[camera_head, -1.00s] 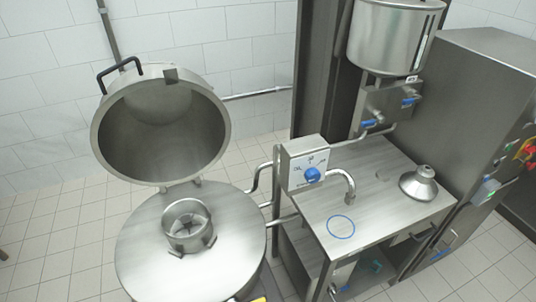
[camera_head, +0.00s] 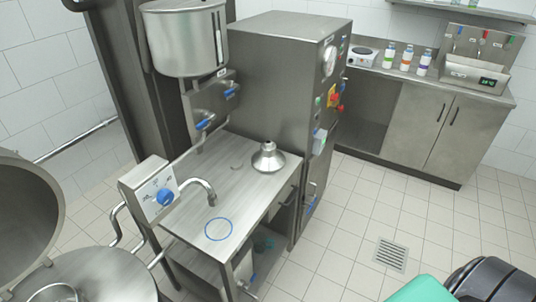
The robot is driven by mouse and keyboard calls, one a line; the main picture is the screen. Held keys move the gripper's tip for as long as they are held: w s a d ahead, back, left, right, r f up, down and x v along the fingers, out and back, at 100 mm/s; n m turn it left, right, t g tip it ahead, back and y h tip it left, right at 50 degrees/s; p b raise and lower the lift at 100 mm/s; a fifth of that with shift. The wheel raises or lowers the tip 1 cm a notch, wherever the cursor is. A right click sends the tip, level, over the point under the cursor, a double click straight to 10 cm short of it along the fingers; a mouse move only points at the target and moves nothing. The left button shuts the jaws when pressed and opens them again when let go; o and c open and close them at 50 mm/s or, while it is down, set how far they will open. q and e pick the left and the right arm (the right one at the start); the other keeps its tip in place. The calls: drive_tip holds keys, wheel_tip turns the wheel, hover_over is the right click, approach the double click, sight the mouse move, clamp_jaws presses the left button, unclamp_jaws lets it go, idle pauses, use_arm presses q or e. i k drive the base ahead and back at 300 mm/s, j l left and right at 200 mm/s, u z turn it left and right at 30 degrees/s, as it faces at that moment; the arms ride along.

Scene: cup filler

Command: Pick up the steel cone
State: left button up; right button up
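The steel cone (camera_head: 268,158) stands upright on the steel work table (camera_head: 246,191), near its back right corner beside the tall steel cabinet. It has a wide base and a narrow neck on top. Nothing touches it from above. Neither of my grippers shows in the head view.
A spout with a blue-knobbed control box (camera_head: 153,190) rises at the table's left, above a blue ring mark (camera_head: 218,229). A steel hopper (camera_head: 186,38) hangs behind. A round vessel (camera_head: 92,278) stands at lower left. Open tiled floor with a drain (camera_head: 390,254) lies right.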

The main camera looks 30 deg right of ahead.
sight(267, 159)
drive_tip(key=i+l+u, duration=0.1)
drive_tip(key=l+u, duration=0.15)
drive_tip(key=l, duration=0.9)
drive_tip(key=l+u, duration=0.3)
drive_tip(key=l, duration=0.8)
drive_tip(key=l+u, duration=0.45)
drive_tip(key=l, duration=0.8)
drive_tip(key=l+u, duration=0.4)
drive_tip(key=l, duration=0.85)
drive_tip(key=k, duration=0.05)
